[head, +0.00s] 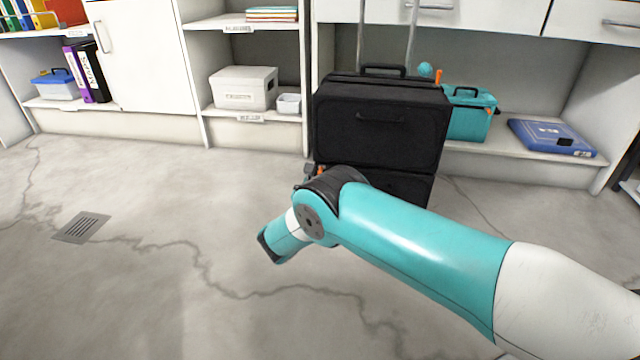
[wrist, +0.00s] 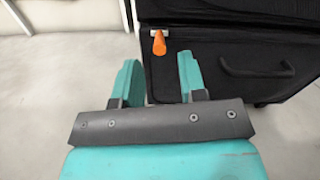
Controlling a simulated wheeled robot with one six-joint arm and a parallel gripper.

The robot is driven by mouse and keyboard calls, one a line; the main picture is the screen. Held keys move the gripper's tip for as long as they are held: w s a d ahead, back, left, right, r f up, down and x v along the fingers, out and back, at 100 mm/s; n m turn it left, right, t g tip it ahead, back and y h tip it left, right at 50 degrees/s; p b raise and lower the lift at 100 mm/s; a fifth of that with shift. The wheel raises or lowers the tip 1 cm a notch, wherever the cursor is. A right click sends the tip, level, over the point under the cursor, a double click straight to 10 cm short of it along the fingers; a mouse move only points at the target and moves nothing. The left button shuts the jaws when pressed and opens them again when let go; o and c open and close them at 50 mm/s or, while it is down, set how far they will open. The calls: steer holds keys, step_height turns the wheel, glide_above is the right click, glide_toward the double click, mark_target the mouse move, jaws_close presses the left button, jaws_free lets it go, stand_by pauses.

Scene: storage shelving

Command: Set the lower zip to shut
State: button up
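A black two-part suitcase (head: 380,125) stands upright on the floor in the head view, its lower part (head: 408,187) partly hidden by my arm. In the wrist view the lower part (wrist: 215,60) shows a dark handle (wrist: 258,70). An orange zip pull (wrist: 159,43) on a pale slider sits near its left corner, at the seam. My gripper (wrist: 158,62) is open and empty. The pull appears between and just beyond its fingertips, with no clear contact. The head view does not clearly show my fingers. How far the zip is open cannot be told.
White shelving with a pale box (head: 243,88), a teal bag (head: 468,112) and a blue case (head: 551,137) stands behind. An orange piece (head: 438,76) shows by the suitcase's upper right corner. The floor at left is clear, with a flat drain grate (head: 82,227).

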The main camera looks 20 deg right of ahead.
mark_target(320, 171)
steer(key=b+x, duration=0.2)
steer(key=x, duration=0.2)
steer(key=shift+w+f, duration=0.1)
steer(key=shift+f, duration=0.05)
steer(key=shift+w+d, duration=0.2)
steer(key=shift+w, duration=0.2)
jaws_close()
